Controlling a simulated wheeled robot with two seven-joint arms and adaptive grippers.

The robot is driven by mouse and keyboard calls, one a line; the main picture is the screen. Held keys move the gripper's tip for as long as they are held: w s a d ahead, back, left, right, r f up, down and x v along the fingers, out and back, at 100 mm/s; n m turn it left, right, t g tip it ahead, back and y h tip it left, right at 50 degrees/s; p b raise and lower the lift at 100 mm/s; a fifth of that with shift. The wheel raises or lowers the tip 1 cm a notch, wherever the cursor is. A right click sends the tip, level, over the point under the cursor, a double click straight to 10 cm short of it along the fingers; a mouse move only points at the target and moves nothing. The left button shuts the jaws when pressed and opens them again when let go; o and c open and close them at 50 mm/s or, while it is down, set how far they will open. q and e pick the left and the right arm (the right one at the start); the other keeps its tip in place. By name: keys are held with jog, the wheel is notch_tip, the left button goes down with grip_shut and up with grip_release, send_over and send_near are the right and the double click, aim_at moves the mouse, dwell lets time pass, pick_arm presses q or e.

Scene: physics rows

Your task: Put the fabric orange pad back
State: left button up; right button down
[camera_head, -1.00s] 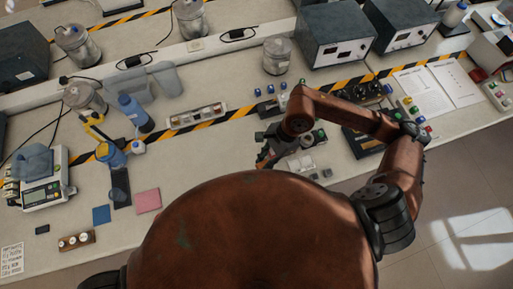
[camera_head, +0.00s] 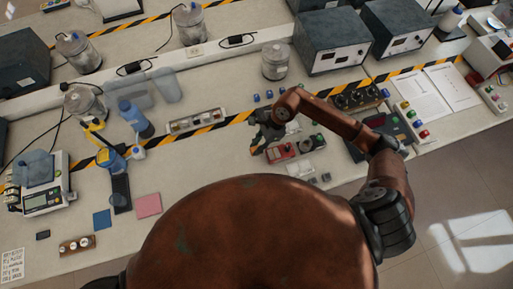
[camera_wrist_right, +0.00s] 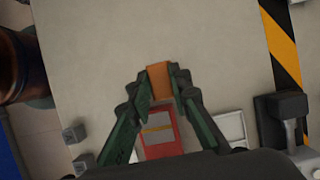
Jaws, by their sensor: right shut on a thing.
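The orange pad (camera_wrist_right: 159,80) is a small block between the fingertips of my right gripper (camera_wrist_right: 160,88) in the right wrist view. That gripper is shut on it and holds it over the pale bench. My left gripper is not in view.
A red box (camera_head: 283,153) lies close to the right gripper; it also shows in the wrist view (camera_wrist_right: 160,136). A tray of small parts (camera_head: 195,121) stands by the striped tape. Bare bench lies between the pink pad and the gripper.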

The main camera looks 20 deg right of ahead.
jog(key=shift+w+f, duration=0.55)
jog(key=shift+f, duration=0.15)
notch_tip(320, 180, down, 2)
jog(key=shift+f+p, duration=0.15)
jog(key=shift+p, duration=0.15)
jog(key=shift+f, duration=0.3)
jog(key=shift+f, duration=0.1)
jog(key=c, duration=2.2)
grip_release()
jog(key=shift+f, duration=0.1)
jog(key=shift+c, duration=0.2)
jog(key=o, duration=0.4)
jog(key=shift+o, duration=0.2)
jog(key=shift+r, duration=0.2)
